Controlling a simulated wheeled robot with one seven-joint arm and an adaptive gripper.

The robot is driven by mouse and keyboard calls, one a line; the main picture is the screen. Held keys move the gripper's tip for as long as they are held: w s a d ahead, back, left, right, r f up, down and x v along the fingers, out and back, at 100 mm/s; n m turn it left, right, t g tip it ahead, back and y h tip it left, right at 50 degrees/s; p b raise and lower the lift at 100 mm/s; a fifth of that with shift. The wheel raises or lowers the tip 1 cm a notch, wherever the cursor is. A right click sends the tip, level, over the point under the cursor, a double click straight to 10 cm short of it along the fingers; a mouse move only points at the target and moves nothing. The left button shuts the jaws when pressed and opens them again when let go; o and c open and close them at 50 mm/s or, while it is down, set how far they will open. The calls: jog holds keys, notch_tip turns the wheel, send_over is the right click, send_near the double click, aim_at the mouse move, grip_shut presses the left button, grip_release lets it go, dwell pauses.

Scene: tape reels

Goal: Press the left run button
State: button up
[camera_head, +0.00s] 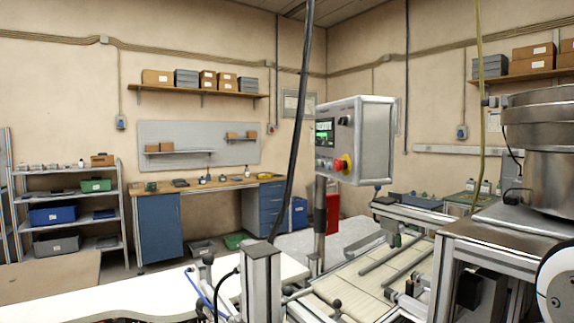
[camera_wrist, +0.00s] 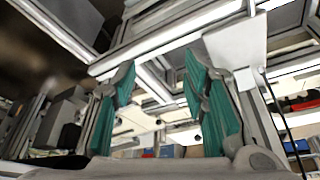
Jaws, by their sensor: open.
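A grey control box (camera_head: 372,140) stands on a post near the middle of the head view. Its front face is seen at a steep angle, with a lit green screen (camera_head: 324,131) and a row of small buttons (camera_head: 324,164) below it. A red and yellow mushroom button (camera_head: 343,165) sits at the right of that row. I cannot tell from the small picture which button is the left run button. My gripper (camera_wrist: 160,65) shows in the wrist view with teal finger pads, spread apart and empty. It is not seen in the head view, and the wrist view shows no button.
A conveyor frame (camera_head: 385,262) and a metal machine with a round bowl (camera_head: 540,135) stand right of the box. A white table (camera_head: 130,300) lies in front at left. A dark cable (camera_head: 299,110) hangs left of the box. A workbench (camera_head: 205,186) and shelves stand behind.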

grip_shut()
dwell(1.1)
